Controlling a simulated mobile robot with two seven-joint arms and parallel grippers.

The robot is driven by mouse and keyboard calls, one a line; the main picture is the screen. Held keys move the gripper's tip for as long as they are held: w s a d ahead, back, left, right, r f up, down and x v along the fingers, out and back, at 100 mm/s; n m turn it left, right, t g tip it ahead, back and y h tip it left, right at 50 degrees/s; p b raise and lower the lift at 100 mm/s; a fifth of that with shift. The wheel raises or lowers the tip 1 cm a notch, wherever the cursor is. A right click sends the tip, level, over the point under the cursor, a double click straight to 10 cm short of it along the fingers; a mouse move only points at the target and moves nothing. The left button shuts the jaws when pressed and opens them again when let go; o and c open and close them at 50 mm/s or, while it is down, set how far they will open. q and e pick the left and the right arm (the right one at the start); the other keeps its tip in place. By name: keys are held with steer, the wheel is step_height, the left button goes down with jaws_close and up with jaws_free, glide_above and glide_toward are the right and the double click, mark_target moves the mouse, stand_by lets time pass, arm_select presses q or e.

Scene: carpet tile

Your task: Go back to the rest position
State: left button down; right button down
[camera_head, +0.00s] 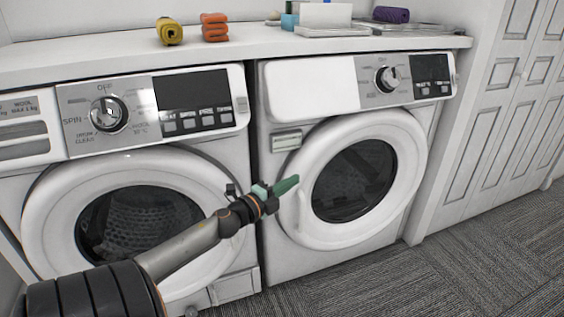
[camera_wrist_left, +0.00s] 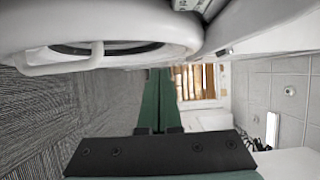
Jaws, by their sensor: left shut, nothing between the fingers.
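My left gripper (camera_head: 287,186) reaches in from the lower left of the head view, in front of the gap between two front-loading machines. Its green fingers point right, near the left rim of the right machine's closed round door (camera_head: 303,215). In the left wrist view the fingers (camera_wrist_left: 159,100) lie together with nothing between them. The door's white rim and handle (camera_wrist_left: 75,62) show at the upper left there. I cannot tell whether the fingers touch the door. My right gripper is not in view.
The left machine's door (camera_head: 45,215) is closed behind my arm. A white counter (camera_head: 110,49) above holds a yellow roll (camera_head: 169,31), an orange roll (camera_head: 214,27), a purple roll (camera_head: 391,15) and trays. Grey carpet (camera_head: 450,270) is clear at the lower right, beside white panelled doors (camera_head: 515,100).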

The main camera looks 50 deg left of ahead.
arm_select(q)
steer(key=shift+s+a, duration=0.1)
steer(key=shift+s, duration=1.3)
